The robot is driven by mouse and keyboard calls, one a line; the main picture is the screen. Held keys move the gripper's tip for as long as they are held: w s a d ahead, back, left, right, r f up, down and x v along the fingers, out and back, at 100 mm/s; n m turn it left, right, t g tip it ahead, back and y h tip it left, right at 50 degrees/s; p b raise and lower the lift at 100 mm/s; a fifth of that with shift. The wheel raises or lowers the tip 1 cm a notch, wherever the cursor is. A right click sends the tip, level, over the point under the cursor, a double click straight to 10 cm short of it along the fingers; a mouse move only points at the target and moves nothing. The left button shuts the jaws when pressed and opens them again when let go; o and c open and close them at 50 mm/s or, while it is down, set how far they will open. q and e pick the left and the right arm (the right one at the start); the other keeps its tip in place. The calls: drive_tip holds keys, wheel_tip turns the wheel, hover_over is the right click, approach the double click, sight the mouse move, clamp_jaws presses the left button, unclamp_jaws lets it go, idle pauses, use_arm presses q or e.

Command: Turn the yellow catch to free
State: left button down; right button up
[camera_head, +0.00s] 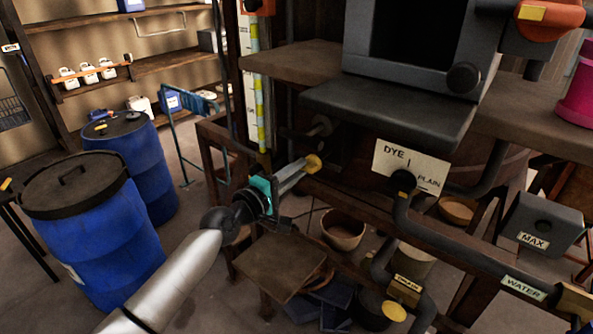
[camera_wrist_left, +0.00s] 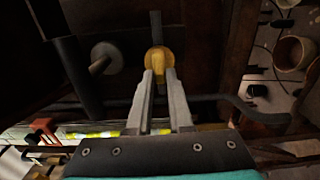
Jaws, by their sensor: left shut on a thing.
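The yellow catch (camera_head: 313,163) sits on the dark wooden frame, left of the DYE / PLAIN sign. In the left wrist view the catch (camera_wrist_left: 158,60) is a rounded yellow knob with a dark bar standing up behind it. My left gripper (camera_head: 306,168) reaches it from the left, and its fingertips (camera_wrist_left: 159,74) are closed on the lower part of the knob. The fingers hide that part of the catch. My right gripper is not in view.
The DYE / PLAIN sign (camera_head: 411,165) and a dark pipe (camera_head: 440,236) marked WATER lie to the right. A dark ledge (camera_head: 390,112) overhangs above. Below are a bowl (camera_head: 343,230) and a wooden stool (camera_head: 279,264). Blue drums (camera_head: 90,235) stand at the left.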

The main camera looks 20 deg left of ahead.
use_arm(q)
drive_tip(key=c, duration=0.8)
unclamp_jaws()
drive_tip(key=shift+b+v, duration=1.25)
drive_tip(key=shift+v, duration=6.35)
